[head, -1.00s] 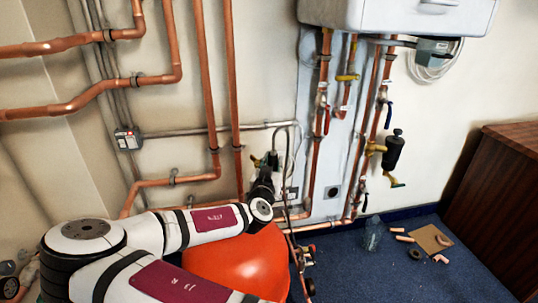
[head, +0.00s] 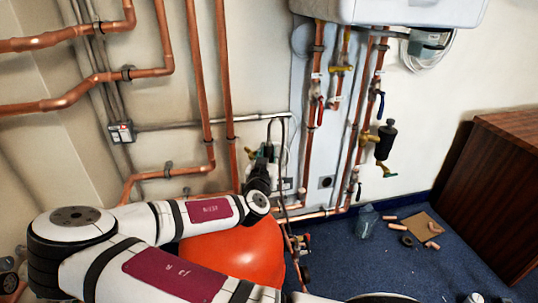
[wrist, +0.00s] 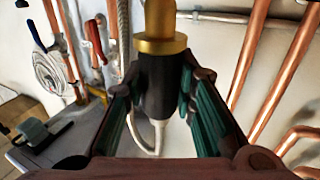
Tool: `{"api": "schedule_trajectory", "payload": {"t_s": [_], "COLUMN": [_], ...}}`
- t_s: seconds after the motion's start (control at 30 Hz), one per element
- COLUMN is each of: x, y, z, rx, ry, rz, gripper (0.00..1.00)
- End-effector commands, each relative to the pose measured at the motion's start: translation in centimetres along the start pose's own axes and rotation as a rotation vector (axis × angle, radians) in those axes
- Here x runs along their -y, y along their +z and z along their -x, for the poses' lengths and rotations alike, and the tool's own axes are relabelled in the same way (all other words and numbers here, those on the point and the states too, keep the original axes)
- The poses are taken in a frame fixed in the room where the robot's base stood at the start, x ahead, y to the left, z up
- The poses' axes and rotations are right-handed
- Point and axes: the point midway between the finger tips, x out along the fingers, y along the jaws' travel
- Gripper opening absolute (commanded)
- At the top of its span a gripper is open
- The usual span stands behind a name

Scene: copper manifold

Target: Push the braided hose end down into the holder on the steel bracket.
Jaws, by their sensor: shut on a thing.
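My gripper (head: 263,165) is low by the wall, left of the copper pipes under the boiler. The wrist view looks upside down. There the two green-padded fingers are shut on the black sleeve of the hose end (wrist: 160,85). Its brass fitting (wrist: 160,30) points away from my palm side, towards the picture top. A pale hose loop (wrist: 155,140) leaves the sleeve at the other end. A braided length of hose (wrist: 123,30) shows to its left. In the head view the hose (head: 283,135) arches above the gripper and drops to its right. I cannot make out the bracket or its holder.
Copper pipes (head: 222,90) run up the wall behind and left of the gripper. Valve pipes (head: 313,110) stand to the right, below the boiler (head: 400,8). A red-orange rounded object (head: 235,255) is below my arm. Loose parts lie around a cardboard piece (head: 420,228) on the floor.

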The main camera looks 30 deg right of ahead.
Motion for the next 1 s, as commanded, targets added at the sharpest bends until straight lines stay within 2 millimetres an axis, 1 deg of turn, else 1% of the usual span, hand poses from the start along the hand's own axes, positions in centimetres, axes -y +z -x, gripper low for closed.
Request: {"api": "schedule_trajectory", "payload": {"t_s": [0.03, 0.57, 0.87, 1.0], "x": [0.0, 0.0, 0.0, 0.3], "y": [-0.5, -3.2, -3.3, -2.9], "z": [0.0, 0.0, 0.0, 0.0], "rx": [-0.001, -0.001, -0.001, 0.000], "ry": [0.000, 0.000, 0.000, -0.003], "rz": [-0.001, -0.001, 0.000, -0.001], "gripper": [0.00, 0.00, 0.00, 0.00]}}
